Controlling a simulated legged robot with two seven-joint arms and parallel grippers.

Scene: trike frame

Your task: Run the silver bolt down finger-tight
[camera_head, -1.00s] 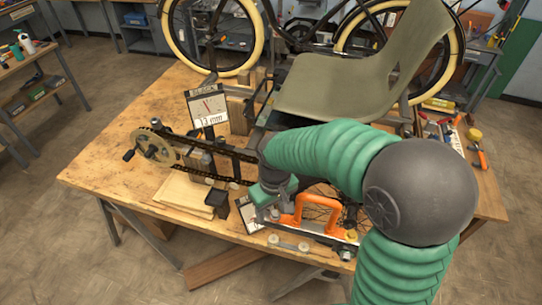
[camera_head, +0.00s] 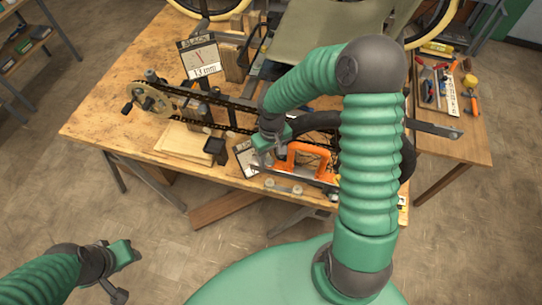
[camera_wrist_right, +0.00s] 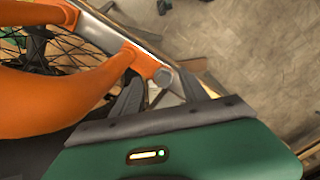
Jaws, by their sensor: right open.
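I cannot pick out the silver bolt for certain. In the head view my right gripper (camera_head: 266,158) is low at the bench's front, beside the left end of an orange frame (camera_head: 306,154). In the right wrist view the open fingers (camera_wrist_right: 160,92) are close to the orange frame (camera_wrist_right: 75,95) and a silver bar with a rounded end (camera_wrist_right: 163,77). I cannot tell whether they touch the bar. My left gripper (camera_head: 112,262) is off the bench at lower left, far from the work. Its fingers are too unclear to judge.
The wooden bench (camera_head: 105,115) carries a chain and chainring (camera_head: 150,99), a 13 mm sign (camera_head: 200,58), a wooden board (camera_head: 187,139) and a grey-green seat (camera_head: 318,38). Pale round knobs (camera_head: 297,190) lie along the front edge. Hand tools (camera_head: 440,88) lie at right.

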